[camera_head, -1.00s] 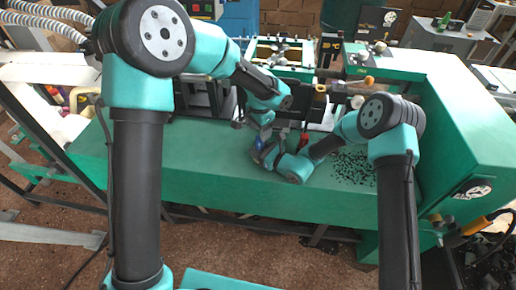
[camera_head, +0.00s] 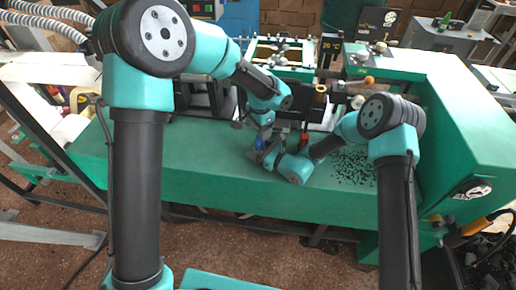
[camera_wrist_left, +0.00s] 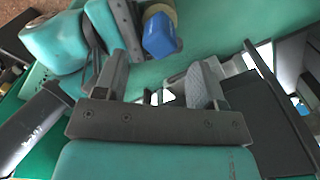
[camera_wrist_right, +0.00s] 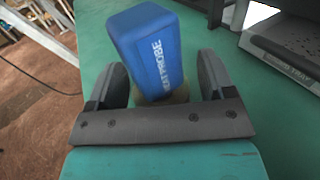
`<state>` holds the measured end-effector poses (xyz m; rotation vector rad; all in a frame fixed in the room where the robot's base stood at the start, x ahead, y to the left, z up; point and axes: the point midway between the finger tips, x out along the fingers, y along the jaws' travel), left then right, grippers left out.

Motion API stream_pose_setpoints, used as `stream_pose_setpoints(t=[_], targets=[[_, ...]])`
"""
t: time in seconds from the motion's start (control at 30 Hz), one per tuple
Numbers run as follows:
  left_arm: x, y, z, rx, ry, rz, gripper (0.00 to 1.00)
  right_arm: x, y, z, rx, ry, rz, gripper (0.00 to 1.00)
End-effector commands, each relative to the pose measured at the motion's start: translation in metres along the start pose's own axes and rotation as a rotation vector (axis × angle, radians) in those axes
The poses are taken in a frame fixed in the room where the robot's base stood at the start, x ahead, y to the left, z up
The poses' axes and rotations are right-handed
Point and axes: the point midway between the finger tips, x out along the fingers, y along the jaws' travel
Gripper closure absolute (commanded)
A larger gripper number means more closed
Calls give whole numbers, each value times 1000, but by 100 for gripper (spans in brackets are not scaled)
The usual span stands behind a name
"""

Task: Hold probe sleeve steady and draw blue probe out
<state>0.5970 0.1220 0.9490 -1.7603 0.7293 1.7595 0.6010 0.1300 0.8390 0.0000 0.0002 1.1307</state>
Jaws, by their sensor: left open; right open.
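The blue probe (camera_wrist_right: 152,48), a block with white lettering, stands between the fingers of my right gripper (camera_wrist_right: 162,76) in the right wrist view. Both fingers are open, with gaps to either side of it. An olive-tan round piece, apparently the sleeve (camera_wrist_right: 180,95), shows just below the probe and is mostly hidden. In the left wrist view the probe (camera_wrist_left: 161,36) is beyond my left gripper (camera_wrist_left: 158,76), which is open and empty. In the head view the probe (camera_head: 258,143) is small, beside both grippers on the green bench.
The green bench (camera_head: 210,160) is mostly clear at the front. A red plug (camera_head: 304,140) stands right of the probe. Dark scraps (camera_head: 352,168) lie farther right. A grey machine part (camera_wrist_right: 285,42) is close by in the right wrist view.

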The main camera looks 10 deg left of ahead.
Motion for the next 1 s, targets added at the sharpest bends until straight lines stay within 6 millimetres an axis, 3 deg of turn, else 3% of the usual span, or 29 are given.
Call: stream_pose_setpoints(t=[0.37,1.0], targets=[[0,0,0,0,0,0,36,-10,0,0,1,1,-1,24],[0,0,0,0,0,0,36,-112,-1,0,1,0,-2,24]])
